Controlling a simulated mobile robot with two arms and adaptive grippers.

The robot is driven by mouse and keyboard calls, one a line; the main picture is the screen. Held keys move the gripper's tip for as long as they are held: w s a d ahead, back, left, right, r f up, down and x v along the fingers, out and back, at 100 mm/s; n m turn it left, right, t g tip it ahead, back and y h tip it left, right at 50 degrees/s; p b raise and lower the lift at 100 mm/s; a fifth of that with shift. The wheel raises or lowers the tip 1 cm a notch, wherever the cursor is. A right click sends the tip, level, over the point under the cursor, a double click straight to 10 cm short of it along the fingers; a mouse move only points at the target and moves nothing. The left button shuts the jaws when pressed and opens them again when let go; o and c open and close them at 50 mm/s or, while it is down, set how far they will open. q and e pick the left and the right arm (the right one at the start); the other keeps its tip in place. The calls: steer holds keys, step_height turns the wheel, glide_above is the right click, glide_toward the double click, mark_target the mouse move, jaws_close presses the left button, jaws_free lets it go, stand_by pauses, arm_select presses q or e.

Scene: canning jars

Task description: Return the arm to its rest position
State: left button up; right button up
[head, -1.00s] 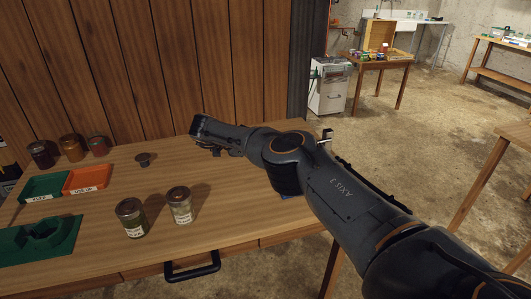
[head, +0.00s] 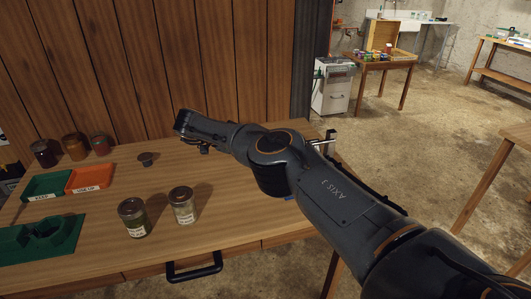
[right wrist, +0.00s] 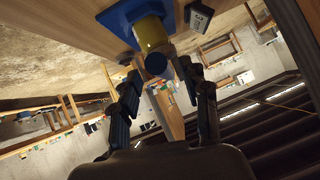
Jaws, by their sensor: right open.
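My right arm (head: 335,190) comes in from the right of the head view and reaches over the right part of the wooden bench. Its far end stands above the bench near the wood-plank wall. In the head view I cannot make out its fingers. In the right wrist view my right gripper (right wrist: 163,75) is open, its two dark fingers apart with nothing held between them. Beyond the fingertips is a yellow cylinder (right wrist: 151,34) in a blue holder (right wrist: 168,12). My left gripper is not in view.
Two lidded jars (head: 133,219) (head: 183,206) stand on the bench (head: 110,260). Left are a green tray (head: 45,186), an orange tray (head: 89,178) and a green fixture (head: 40,240). A black handle (head: 194,270) juts from the front.

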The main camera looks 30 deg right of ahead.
steer(key=shift+v, duration=1.2)
